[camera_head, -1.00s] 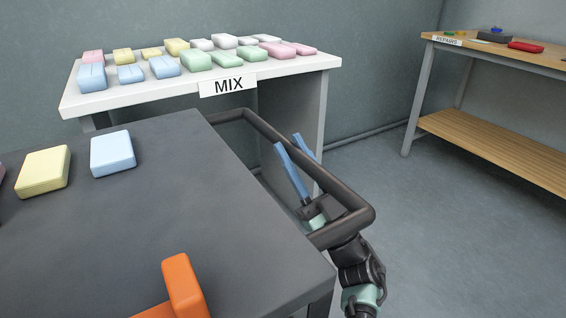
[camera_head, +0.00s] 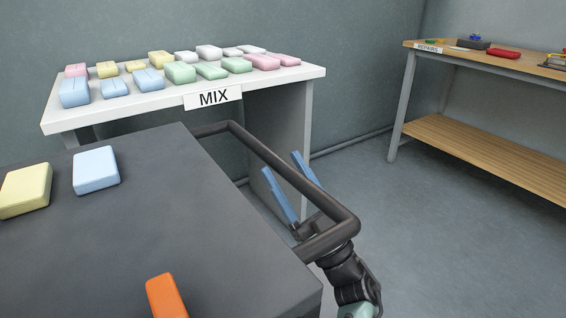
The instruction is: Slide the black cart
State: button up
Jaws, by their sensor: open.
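The black cart (camera_head: 150,225) fills the lower left of the head view, with a dark flat top and a dark tubular handle (camera_head: 275,160) on its right side. My gripper (camera_head: 281,161) is at the handle, with its two blue fingers apart and pointing up and to the left. One finger shows inside the handle loop, and the other shows partly beyond the long bar, which crosses in front of it. I cannot tell whether either finger touches the bar. The gripper is open and holds nothing.
A yellow block (camera_head: 25,190), a light blue block (camera_head: 96,170) and an orange piece (camera_head: 166,297) are on the cart top. A white table (camera_head: 140,112) marked MIX holds several pastel blocks just behind. A wooden bench (camera_head: 490,62) stands at right. The floor (camera_head: 430,240) between is clear.

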jog(key=p+v, duration=0.1)
jog(key=v, duration=1)
jog(key=shift+d, duration=0.1)
